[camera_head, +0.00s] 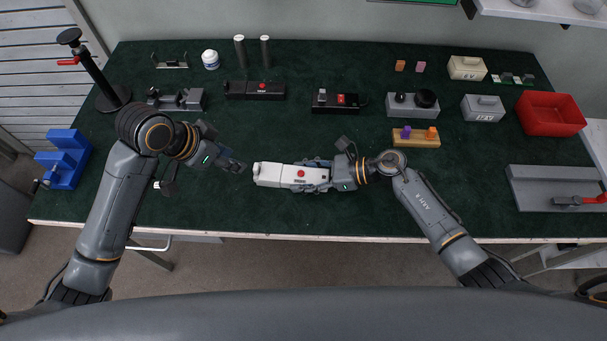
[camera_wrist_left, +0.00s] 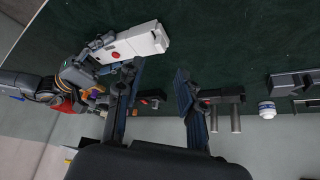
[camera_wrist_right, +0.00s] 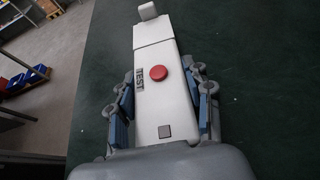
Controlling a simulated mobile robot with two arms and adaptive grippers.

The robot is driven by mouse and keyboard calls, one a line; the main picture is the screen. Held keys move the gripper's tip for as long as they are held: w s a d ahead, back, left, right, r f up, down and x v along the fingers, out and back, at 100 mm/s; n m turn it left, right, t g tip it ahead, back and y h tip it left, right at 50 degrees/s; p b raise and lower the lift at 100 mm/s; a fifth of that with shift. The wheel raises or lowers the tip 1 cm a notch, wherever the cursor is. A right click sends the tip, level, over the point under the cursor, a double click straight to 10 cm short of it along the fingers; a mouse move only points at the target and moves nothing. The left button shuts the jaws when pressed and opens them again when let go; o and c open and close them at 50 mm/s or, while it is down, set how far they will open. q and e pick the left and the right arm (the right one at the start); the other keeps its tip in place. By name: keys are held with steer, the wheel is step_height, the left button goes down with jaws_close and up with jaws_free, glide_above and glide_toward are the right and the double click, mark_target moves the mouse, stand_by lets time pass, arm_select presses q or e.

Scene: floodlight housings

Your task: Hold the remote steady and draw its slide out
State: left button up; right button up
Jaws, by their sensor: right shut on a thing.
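A narrower white tab (camera_wrist_right: 148,11) sticks out at that far end. My right gripper (camera_head: 318,176) is shut on the remote's right part, one finger along each side (camera_wrist_right: 163,100). My left gripper (camera_head: 240,166) is left of the remote, apart from it and empty. In the left wrist view its fingers (camera_wrist_left: 158,88) are spread wide.
A black box with a red button (camera_head: 255,90) and a black unit with a red switch (camera_head: 335,102) stand behind. A wooden block with purple and orange pegs (camera_head: 416,142) is near my right arm. A red bin (camera_head: 550,114) stands far right.

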stand_by(0.4)
arm_select(q)
steer(key=shift+d, duration=0.1)
steer(key=c, duration=0.5)
steer(key=shift+w+d+m, duration=0.25)
steer(key=shift+d+m, duration=0.05)
steer(key=shift+m, duration=0.2)
jaws_close()
steer(key=r+m+g, duration=0.1)
steer(key=m+g, duration=0.3)
steer(key=m, duration=0.5)
glide_above(266, 172)
steer(key=shift+y, duration=0.3)
steer(key=x, duration=0.9)
steer(key=shift+s+f, duration=0.2)
steer(key=shift+f, duration=0.15)
steer(key=a, duration=0.2)
steer(key=shift+w+a, duration=0.25)
steer(key=shift+a, duration=0.05)
steer(key=shift+w+a, duration=0.1)
steer(key=shift+a, duration=0.6)
